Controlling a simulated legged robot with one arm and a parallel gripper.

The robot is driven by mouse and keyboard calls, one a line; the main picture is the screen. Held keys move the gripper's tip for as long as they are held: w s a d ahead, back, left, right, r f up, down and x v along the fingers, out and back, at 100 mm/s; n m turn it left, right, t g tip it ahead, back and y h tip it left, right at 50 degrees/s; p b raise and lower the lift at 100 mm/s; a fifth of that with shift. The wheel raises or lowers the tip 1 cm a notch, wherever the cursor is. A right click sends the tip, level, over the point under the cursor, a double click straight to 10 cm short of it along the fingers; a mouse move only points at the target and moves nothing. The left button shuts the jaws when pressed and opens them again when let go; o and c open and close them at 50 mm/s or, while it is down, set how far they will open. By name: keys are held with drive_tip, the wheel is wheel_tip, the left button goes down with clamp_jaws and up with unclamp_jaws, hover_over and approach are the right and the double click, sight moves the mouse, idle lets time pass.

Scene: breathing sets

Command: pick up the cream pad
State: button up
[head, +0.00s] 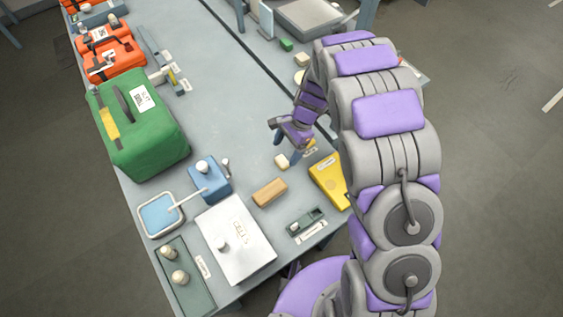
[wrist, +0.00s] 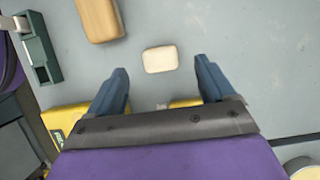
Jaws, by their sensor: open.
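The cream pad (wrist: 160,59) is a small, pale, rounded block lying on the grey table. In the wrist view it lies just beyond my gripper (wrist: 161,72), roughly centred between the two blue fingertips. The fingers are spread wide, with nothing between them. In the head view the cream pad (head: 281,160) shows on the table beside my gripper (head: 279,137), slightly below the visible fingertips. Part of my gripper is hidden there by its own wrist.
A tan wooden block (head: 269,191) and a yellow case (head: 328,180) lie near the pad. A dark green tray (head: 306,222), a white board (head: 236,240) and a blue box (head: 209,180) stand nearer. A green case (head: 140,130) stands left. The table's middle is clear.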

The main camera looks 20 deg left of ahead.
sight(282, 160)
drive_tip(key=x, duration=0.3)
drive_tip(key=b+x, duration=0.1)
drive_tip(key=x, duration=0.1)
drive_tip(key=shift+w+d+f, duration=0.1)
drive_tip(key=shift+w+d, duration=0.1)
drive_tip(key=shift+w, duration=0.05)
drive_tip(key=shift+c, duration=0.4)
drive_tip(key=c, duration=1.1)
drive_tip(key=shift+c, duration=0.2)
wheel_tip(282, 160, up, 10)
drive_tip(key=p, duration=0.1)
drive_tip(key=shift+p, duration=0.35)
drive_tip(key=o, duration=0.6)
drive_tip(key=c, duration=0.4)
